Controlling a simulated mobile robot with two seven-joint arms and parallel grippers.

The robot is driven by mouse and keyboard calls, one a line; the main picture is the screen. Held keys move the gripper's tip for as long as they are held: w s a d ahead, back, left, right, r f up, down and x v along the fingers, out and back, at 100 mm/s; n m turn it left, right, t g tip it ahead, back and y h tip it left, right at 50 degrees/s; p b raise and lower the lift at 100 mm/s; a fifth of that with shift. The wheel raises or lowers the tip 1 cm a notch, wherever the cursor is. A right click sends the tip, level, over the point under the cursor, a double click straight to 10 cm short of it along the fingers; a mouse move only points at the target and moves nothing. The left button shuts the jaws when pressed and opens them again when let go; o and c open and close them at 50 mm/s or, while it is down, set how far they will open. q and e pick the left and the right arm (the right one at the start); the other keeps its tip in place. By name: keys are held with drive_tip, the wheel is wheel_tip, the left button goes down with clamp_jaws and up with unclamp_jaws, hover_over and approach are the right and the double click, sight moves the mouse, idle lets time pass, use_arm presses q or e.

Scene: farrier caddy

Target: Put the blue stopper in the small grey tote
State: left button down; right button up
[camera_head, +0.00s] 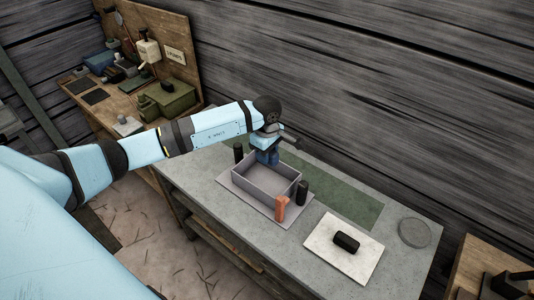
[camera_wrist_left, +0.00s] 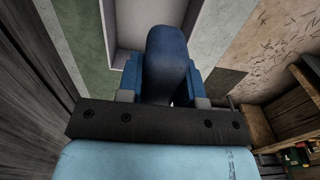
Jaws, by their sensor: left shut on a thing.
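The small grey tote (camera_head: 256,194) is an open rectangular box on a pale grey mat on the workbench. My left gripper (camera_head: 267,155) is at its far rim, pointing down. In the left wrist view the gripper (camera_wrist_left: 162,85) is shut on the dark blue stopper (camera_wrist_left: 167,55), which sits between its blue fingers. The tote's pale wall (camera_wrist_left: 127,55) shows just beyond the stopper in that view. The stopper's lower end is hard to see in the head view, so I cannot tell its height over the rim. My right gripper is not in view.
A black cylinder (camera_head: 238,152) stands left of the tote, another (camera_head: 303,190) at its right. An orange object (camera_head: 281,209) stands at its near corner. A white board (camera_head: 322,247) with a black piece (camera_head: 346,241) and a grey disc (camera_head: 414,232) lie right. A wooden wall is behind.

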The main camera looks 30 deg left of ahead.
use_arm(q)
wheel_tip(320, 180, down, 4)
drive_tip(key=b, duration=0.3)
drive_tip(key=shift+r, duration=0.1)
drive_tip(key=shift+f+b, duration=1.15)
drive_tip(key=shift+f, duration=0.35)
drive_tip(key=c, duration=0.7)
unclamp_jaws()
